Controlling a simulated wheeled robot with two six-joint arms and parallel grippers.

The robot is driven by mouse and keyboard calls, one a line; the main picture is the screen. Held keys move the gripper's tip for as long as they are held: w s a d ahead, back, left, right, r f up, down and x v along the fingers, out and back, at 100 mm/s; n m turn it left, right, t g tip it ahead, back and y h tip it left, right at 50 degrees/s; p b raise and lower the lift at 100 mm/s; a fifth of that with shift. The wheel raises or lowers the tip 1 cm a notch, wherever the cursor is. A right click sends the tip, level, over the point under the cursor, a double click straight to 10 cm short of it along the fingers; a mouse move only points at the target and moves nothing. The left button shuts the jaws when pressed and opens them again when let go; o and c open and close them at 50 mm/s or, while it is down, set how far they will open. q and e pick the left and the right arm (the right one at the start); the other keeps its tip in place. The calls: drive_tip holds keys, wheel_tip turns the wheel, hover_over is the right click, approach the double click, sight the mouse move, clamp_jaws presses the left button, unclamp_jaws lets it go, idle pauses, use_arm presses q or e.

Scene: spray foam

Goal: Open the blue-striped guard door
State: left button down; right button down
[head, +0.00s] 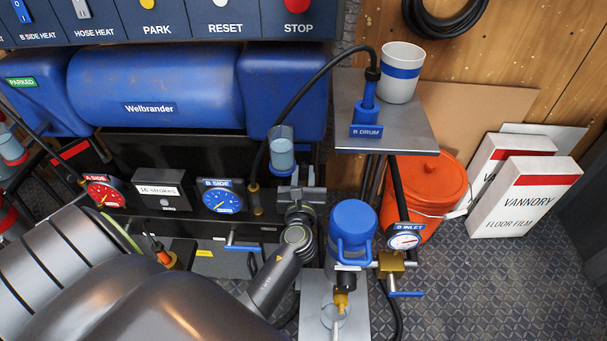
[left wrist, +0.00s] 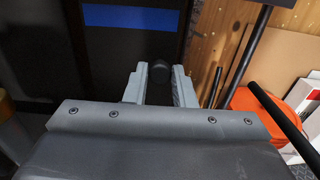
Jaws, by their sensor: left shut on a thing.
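The guard door is a black panel with a blue stripe (left wrist: 130,17) across it, at the top of the left wrist view. A dark round knob (left wrist: 159,70) stands out in front of it. My left gripper (left wrist: 159,88) has its two grey fingers on either side of this knob and is shut on it. In the head view my left gripper (head: 301,195) is right of the B SIDE gauge (head: 223,196), and the arm and fingers hide the knob. The door's face cannot be made out clearly in the head view. My right gripper is not in view.
A grey shelf (head: 425,135) with a blue-banded cup (head: 402,73) is at the right. Below it are an orange bucket (head: 425,190), a blue pump (head: 352,225) and a B INLET gauge (head: 404,241). A black hose (head: 320,78) arches above my left gripper. Open floor (head: 500,290) lies at lower right.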

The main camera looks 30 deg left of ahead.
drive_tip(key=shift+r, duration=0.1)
